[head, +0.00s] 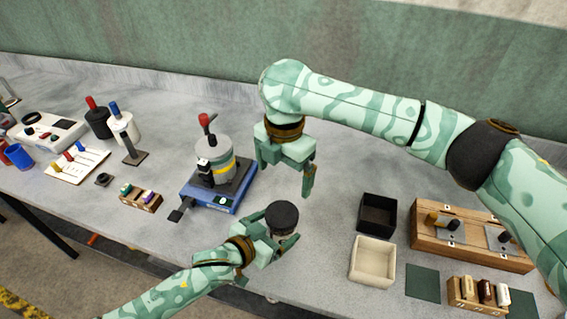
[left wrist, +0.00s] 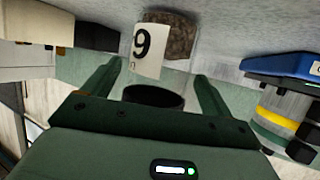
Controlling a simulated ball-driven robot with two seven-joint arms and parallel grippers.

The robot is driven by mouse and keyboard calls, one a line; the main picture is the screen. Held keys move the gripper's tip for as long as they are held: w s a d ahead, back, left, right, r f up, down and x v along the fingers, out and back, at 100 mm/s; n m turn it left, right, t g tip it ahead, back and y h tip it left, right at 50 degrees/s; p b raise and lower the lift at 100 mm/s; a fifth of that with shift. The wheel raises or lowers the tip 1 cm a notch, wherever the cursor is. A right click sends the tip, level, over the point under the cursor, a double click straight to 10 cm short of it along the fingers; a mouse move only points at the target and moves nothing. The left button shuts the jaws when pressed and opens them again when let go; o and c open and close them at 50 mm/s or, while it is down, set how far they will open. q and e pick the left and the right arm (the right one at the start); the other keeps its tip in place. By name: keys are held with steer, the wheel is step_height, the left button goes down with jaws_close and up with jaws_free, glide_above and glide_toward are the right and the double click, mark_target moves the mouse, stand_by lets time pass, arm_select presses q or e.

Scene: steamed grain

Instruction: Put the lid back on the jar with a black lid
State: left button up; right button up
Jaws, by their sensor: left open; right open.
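The jar's black lid (head: 282,216) shows in the head view at the top of the jar, in front of the blue device. I cannot tell whether it is fully seated. The left wrist view shows the lid's dark round edge (left wrist: 153,97) and, beyond it, the jar's brown contents (left wrist: 168,38) with a white tag (left wrist: 146,52) marked 9. My left gripper (head: 277,231) is open, its fingers on either side of the jar; they show apart in the left wrist view (left wrist: 155,84). My right gripper (head: 286,172) is open and empty, above and behind the lid.
A blue device (head: 212,200) with a grey pot (head: 213,157) stands left of my right gripper. A black box (head: 377,214) and a cream box (head: 372,261) stand to the right, beside a wooden rack (head: 470,240). Bottles (head: 97,118) stand at the far left.

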arm_select(q)
steer(key=p+v, duration=0.3)
steer(key=v, duration=1.2)
steer(key=shift+a, duration=0.1)
